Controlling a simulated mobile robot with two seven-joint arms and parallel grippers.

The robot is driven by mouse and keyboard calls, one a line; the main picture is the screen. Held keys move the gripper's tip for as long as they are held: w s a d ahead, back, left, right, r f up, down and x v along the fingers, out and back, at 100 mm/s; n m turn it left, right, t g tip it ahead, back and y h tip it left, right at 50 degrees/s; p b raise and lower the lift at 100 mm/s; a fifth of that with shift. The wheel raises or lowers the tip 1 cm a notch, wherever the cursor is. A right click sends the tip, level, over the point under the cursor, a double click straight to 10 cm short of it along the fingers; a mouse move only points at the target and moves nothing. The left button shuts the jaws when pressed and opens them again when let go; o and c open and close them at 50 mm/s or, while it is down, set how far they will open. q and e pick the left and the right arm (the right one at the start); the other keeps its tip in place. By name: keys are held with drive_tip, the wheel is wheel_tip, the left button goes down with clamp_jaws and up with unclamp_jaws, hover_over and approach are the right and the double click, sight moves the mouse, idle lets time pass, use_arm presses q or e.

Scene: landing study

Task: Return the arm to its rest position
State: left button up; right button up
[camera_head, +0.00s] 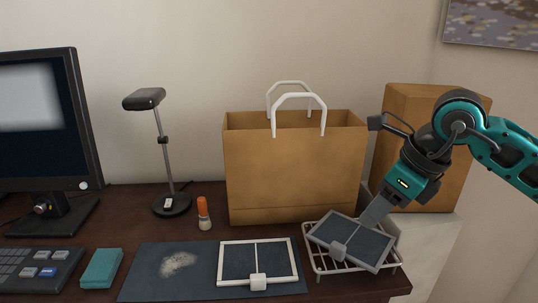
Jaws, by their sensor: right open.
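My right arm comes in from the right, teal and black. My right gripper (376,212) points down and left, just over the upper right part of a dark panel in a grey frame (362,240). The gripper is open. Its grey fingers overlap the panel's edge in the picture, and I cannot tell whether they touch it. The panel lies tilted in a white wire rack (318,268) at the desk's right end. My left gripper is not in view.
A brown paper bag (290,175) stands behind the rack, with a brown box (432,105) to its right. A white-framed panel (237,262) lies on a dark mat (145,285). A lamp (160,140), orange-topped bottle (203,214), teal block (101,268), keyboard (35,268) and monitor (85,130) are further left.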

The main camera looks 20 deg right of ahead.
drive_tip(key=w+a+r+m+t+y+p, duration=0.1)
drive_tip(key=a+m+t+y+p, duration=0.25)
drive_tip(key=a+m+y, duration=0.45)
drive_tip(key=a+r+m+t+y+p, duration=0.2)
drive_tip(key=a+m+t+y+p, duration=0.15)
drive_tip(key=a+m+y, duration=0.5)
drive_tip(key=d+f+m+t+h+p, duration=0.25)
drive_tip(key=f+m+t+h, duration=0.35)
drive_tip(key=f+m+h, duration=0.9)
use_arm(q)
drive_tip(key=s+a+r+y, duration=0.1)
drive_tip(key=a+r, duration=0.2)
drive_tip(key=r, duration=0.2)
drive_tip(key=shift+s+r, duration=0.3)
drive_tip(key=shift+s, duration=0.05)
use_arm(e)
drive_tip(key=s+f+m+g+h, duration=0.2)
drive_tip(key=s+f+m+g, duration=0.4)
drive_tip(key=s+f+m, duration=0.2)
wheel_tip(320, 180, down, 3)
drive_tip(key=shift+s+r, duration=0.2)
drive_tip(key=shift+s, duration=0.8)
